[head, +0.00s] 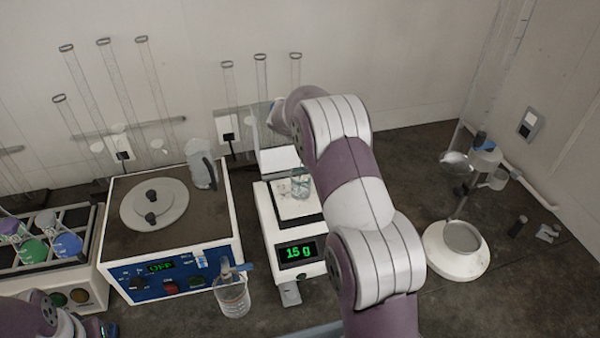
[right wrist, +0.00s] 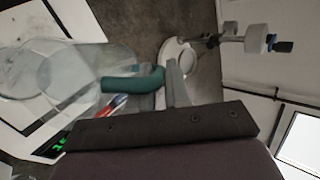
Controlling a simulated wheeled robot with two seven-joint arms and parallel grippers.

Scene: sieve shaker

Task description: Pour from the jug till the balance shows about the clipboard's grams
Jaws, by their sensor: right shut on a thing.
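The balance (head: 264,225) stands at the centre of the bench in the head view, and its green display (head: 297,252) reads 15 g. A small clear beaker (head: 301,186) stands on its pan. In the right wrist view my right gripper (right wrist: 168,88) is shut on the teal handle of the clear jug (right wrist: 88,65). The jug's contents and exact tilt are unclear. In the head view my right arm covers the hand and most of the jug. My left gripper (head: 92,328) is partly seen at the lower left edge; its jaws are unclear. I cannot make out the clipboard.
Left of the balance are a blue-fronted machine (head: 170,275) showing OFF, a pitcher (head: 201,163) with a dark handle and a glass vessel (head: 233,297). A rack of coloured flasks (head: 84,262) stands far left. A stand with a round white base (head: 455,265) is at right.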

